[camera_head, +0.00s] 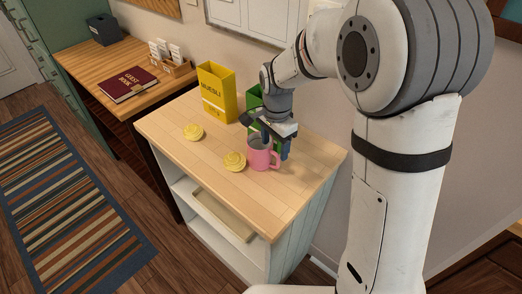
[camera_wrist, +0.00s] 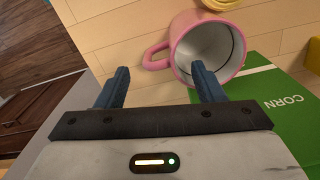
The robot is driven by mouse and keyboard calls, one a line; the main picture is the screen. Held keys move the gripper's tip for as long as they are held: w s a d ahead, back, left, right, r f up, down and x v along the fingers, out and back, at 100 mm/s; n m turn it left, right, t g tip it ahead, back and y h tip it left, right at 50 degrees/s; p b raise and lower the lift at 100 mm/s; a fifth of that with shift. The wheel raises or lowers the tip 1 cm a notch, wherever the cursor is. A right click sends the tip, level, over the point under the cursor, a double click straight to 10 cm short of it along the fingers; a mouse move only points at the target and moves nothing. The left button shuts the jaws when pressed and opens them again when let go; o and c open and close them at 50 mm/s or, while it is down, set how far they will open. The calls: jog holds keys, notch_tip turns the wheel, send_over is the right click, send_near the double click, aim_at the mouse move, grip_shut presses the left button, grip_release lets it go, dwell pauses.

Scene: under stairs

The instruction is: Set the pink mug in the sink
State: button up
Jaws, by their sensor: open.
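The pink mug (camera_head: 260,157) stands upright on the light wood top of a small cabinet. In the wrist view the pink mug (camera_wrist: 184,47) shows its open mouth, with its handle between the line of my two fingers. My gripper (camera_head: 275,146) is just above and beside the mug on its handle side, pointing down. In the wrist view my gripper (camera_wrist: 161,88) has its two blue fingers spread apart with nothing held between them. The handle lies ahead of the gap between the fingertips. No sink shows in either view.
A green corn box (camera_wrist: 260,115) stands close to the mug, behind my gripper. A yellow muesli box (camera_head: 216,93) stands at the back. Yellow round items (camera_head: 235,162) lie beside the mug and farther left (camera_head: 193,132). The cabinet top (camera_head: 270,205) is clear in front. A desk with a guest book (camera_head: 127,85) stands left.

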jog(key=shift+d+f+p, duration=0.15)
jog(key=shift+f+p, duration=0.55)
jog(key=shift+f, duration=2.6)
grip_shut()
jog(key=shift+r, duration=0.1)
